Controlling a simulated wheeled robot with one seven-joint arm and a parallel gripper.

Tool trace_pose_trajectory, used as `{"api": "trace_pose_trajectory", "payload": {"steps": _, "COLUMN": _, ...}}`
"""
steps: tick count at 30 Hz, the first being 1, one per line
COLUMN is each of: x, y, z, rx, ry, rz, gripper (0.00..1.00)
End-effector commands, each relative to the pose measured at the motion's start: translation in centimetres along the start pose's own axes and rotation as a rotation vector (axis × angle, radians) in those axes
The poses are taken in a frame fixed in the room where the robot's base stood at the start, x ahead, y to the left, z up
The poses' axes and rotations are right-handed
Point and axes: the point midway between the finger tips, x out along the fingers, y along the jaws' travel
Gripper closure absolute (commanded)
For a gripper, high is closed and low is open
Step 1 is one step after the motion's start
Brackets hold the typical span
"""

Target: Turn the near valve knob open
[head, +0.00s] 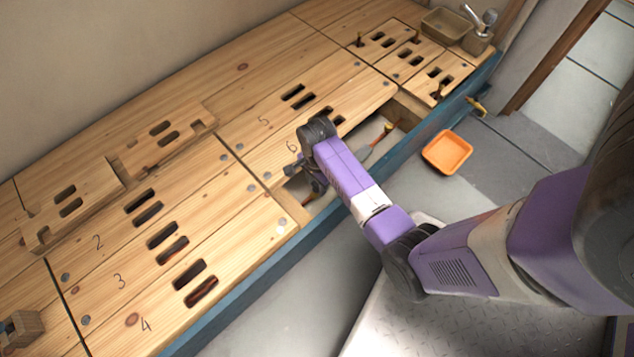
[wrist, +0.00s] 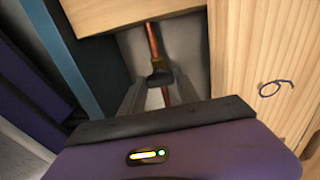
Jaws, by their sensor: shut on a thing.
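The near valve knob (wrist: 160,79) is dark and sits on a brass fitting of a copper pipe (wrist: 152,42) in the wrist view. My gripper (wrist: 160,90) is shut on this knob, with a pale finger on each side of it. In the head view my gripper (head: 312,182) reaches down into the open gap in the wooden deck, and my own wrist hides the near knob there. Another brass-coloured valve part (head: 388,128) shows farther along the same gap.
Wooden deck boards (head: 245,130) with slots border the gap, and a blue edge beam (head: 270,275) runs along the front. An orange tray (head: 447,152) lies on the floor. A basin (head: 445,24) and a tap (head: 482,30) stand at the far end.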

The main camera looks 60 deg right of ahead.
Motion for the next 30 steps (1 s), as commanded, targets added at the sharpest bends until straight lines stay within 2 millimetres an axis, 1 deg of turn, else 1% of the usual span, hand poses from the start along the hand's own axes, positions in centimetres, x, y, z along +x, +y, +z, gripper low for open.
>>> {"api": "trace_pose_trajectory", "payload": {"steps": 5, "x": -0.14, "y": 0.1, "z": -0.01, "rx": -0.016, "ry": 0.0, "rz": 0.003, "gripper": 1.0}}
{"api": "trace_pose_trajectory", "payload": {"steps": 11, "x": -0.4, "y": 0.11, "z": -0.02, "rx": -0.092, "ry": -0.001, "rz": 0.004, "gripper": 1.0}}
{"api": "trace_pose_trajectory", "payload": {"steps": 17, "x": -0.6, "y": 0.07, "z": -0.03, "rx": -0.241, "ry": -0.001, "rz": 0.004, "gripper": 1.0}}
{"api": "trace_pose_trajectory", "payload": {"steps": 30, "x": -0.38, "y": 0.11, "z": -0.02, "rx": -0.659, "ry": -0.002, "rz": 0.005, "gripper": 1.0}}
